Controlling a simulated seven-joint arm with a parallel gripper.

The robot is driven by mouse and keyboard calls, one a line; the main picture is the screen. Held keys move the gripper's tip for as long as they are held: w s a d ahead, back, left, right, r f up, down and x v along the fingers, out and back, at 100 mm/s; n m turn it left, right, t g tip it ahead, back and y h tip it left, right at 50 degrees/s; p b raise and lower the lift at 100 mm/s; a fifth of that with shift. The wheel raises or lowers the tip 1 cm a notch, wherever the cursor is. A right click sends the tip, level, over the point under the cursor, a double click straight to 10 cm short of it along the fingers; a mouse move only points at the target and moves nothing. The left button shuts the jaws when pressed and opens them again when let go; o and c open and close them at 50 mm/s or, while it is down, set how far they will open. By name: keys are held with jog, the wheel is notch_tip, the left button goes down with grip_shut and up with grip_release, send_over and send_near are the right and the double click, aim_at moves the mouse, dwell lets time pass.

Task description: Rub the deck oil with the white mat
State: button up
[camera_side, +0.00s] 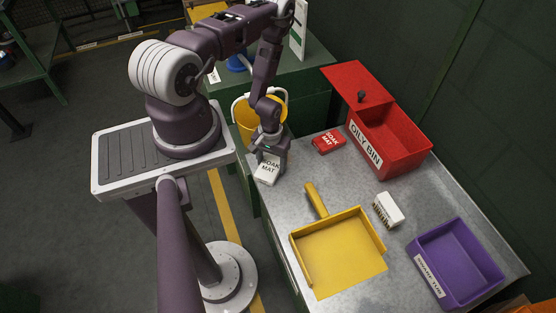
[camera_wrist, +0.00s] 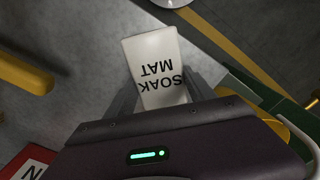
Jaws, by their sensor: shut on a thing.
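The white mat, printed SOAK MAT, is held in my gripper (camera_side: 269,150) at the left edge of the metal bench (camera_side: 345,185). The mat (camera_side: 267,175) sticks out below the fingers. In the wrist view the mat (camera_wrist: 152,55) lies between the two fingers, which are shut on it. I cannot tell whether its lower end touches the bench. I cannot make out any oil patch in either view.
A red mat (camera_side: 328,142) lies right of my gripper. A red oily bin (camera_side: 405,147) stands behind. A yellow dustpan (camera_side: 340,255), a brush (camera_side: 387,209) and a purple tub (camera_side: 455,262) are in front and right. A yellow bucket (camera_side: 242,112) stands left.

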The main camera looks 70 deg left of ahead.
aim_at(302, 154)
jog(key=shift+a+f, duration=0.1)
jog(key=shift+a, duration=0.7)
jog(key=shift+w+a, duration=0.1)
jog(key=shift+a, duration=0.1)
jog(key=shift+c, duration=0.5)
jog(key=shift+w, duration=6)
jog(key=shift+r, duration=3)
notch_tip(302, 154, up, 3)
